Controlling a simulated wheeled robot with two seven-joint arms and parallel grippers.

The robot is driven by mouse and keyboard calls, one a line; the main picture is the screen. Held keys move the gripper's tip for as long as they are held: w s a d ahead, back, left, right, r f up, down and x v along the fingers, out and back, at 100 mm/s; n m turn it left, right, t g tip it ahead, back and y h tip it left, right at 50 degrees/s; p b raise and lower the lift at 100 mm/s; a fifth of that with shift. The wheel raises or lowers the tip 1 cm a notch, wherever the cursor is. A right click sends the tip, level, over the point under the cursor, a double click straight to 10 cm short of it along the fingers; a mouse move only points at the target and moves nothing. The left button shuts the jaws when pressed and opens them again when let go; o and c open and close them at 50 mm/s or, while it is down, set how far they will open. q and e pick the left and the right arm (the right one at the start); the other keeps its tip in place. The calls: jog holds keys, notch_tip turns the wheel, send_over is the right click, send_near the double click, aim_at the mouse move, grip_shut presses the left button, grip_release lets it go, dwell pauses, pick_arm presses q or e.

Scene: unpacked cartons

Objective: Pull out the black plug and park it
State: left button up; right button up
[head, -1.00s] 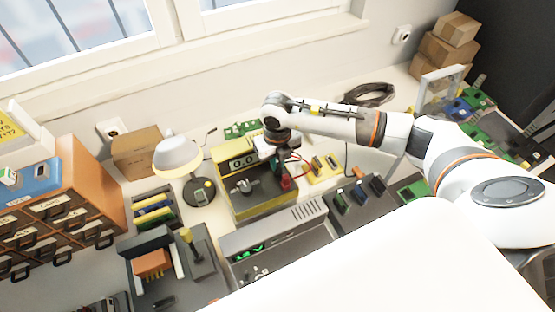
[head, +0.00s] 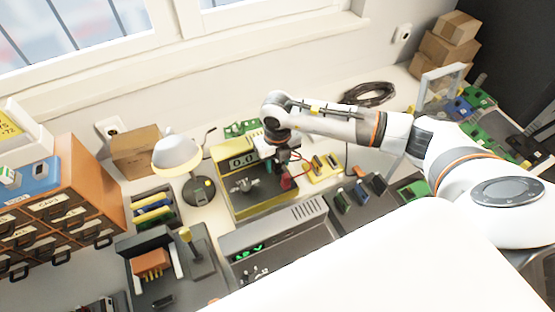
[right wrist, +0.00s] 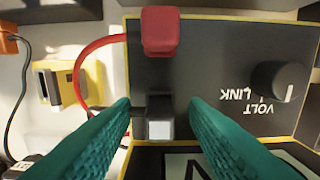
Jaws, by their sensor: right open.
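The black plug (right wrist: 160,104), with a pale square end, sits at the dark panel of the yellow-edged meter box (right wrist: 215,60). In the right wrist view it lies between the teal fingers of my right gripper (right wrist: 160,120), with gaps on both sides. My right gripper also shows in the head view (head: 283,155), over the right part of the meter box (head: 262,203); there it hides the black plug. A red plug (right wrist: 160,32) with a red lead stands beyond the black one. My left gripper is out of view.
A yellow block with slots (head: 322,170) lies right of the meter box; it shows at the left of the wrist view (right wrist: 75,84). A knob (right wrist: 280,80) stands on the panel. A lamp (head: 177,155) is left of the box, a grey bench unit (head: 275,235) in front.

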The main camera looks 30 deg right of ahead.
notch_tip(320, 180, up, 12)
jog(key=b, duration=0.2)
jog(key=shift+o, duration=0.3)
dwell(2.1)
